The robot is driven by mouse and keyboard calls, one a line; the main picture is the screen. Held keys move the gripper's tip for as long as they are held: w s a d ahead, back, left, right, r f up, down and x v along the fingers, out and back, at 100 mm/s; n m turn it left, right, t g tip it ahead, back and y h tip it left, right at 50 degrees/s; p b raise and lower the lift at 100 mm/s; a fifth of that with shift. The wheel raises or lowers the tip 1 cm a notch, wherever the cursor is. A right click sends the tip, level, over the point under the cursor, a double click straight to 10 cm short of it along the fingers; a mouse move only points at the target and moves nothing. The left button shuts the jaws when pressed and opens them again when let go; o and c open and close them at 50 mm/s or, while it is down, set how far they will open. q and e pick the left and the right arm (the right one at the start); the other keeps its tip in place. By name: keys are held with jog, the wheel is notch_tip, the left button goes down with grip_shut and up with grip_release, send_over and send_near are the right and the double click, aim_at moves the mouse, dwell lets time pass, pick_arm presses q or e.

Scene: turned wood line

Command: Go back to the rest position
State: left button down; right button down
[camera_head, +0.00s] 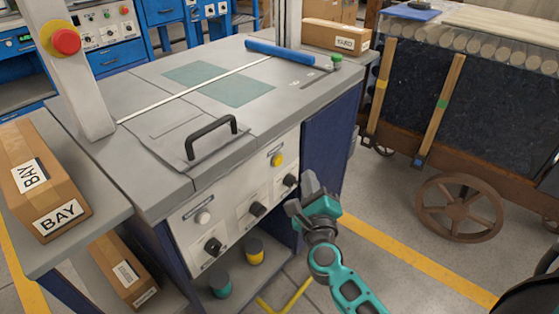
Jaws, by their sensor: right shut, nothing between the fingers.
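My right gripper (307,191) is shut and empty. It is on the teal and grey arm that comes in from the lower right. It hangs in front of the right end of the workbench's control panel (240,205), near the dark knobs; whether it touches the panel I cannot tell. The grey workbench (130,165) has a dark handle (211,135) on a lid at its front edge. My left gripper is not in the picture.
A cardboard box marked BAY (50,180) stands on the left side shelf. A wheeled cart (480,110) with a rusty wheel (459,207) is at the right. Grey floor with a yellow line (420,262) lies between bench and cart.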

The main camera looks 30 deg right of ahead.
dwell(0.3)
